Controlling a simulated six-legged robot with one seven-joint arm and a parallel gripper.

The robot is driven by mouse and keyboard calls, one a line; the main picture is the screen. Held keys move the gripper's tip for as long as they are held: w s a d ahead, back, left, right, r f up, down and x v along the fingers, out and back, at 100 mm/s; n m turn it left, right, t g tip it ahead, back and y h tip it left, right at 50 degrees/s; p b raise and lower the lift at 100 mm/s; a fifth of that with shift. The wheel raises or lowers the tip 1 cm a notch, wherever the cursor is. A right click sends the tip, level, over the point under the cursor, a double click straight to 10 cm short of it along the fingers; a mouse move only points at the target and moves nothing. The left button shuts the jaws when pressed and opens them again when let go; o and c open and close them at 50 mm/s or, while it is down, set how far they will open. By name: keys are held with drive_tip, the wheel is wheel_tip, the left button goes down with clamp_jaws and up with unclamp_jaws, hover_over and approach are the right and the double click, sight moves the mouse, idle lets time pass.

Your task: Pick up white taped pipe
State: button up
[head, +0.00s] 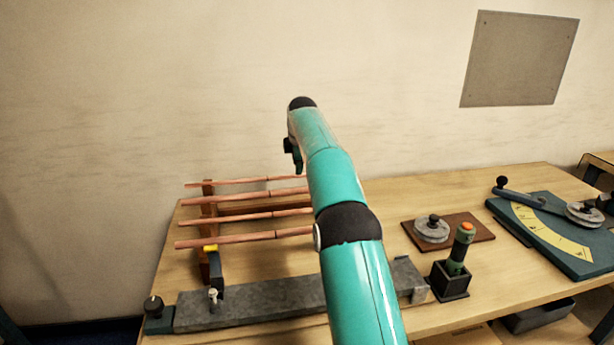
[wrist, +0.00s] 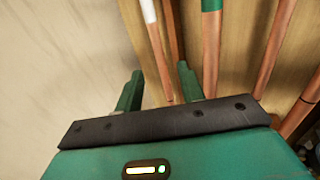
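The white taped pipe (wrist: 158,58) is a copper pipe with a white band near the top of the wrist view. It runs down between the two fingers of my gripper (wrist: 158,84). The fingers are apart with nothing gripped, and the pipe appears to lie beyond them; the exact gap is unclear. In the head view my gripper (head: 293,156) hangs above the far side of the rack, partly hidden by my arm. The white band cannot be made out in the head view, where my arm covers the pipes' right ends.
A green-taped pipe (wrist: 211,50) and more copper pipes lie to the right in the wrist view. The wooden rack (head: 207,190) holds several pipes on the table. A grey bar (head: 250,303) lies in front. A joystick box (head: 450,280) and bending plate (head: 545,235) stand right.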

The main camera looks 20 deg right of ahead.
drive_tip(key=x, duration=0.4)
drive_tip(key=shift+w+a+f, duration=0.1)
drive_tip(key=shift+w+f, duration=0.15)
drive_tip(key=shift+f, duration=0.1)
drive_tip(key=shift+c, duration=0.2)
clamp_jaws()
idle(0.9)
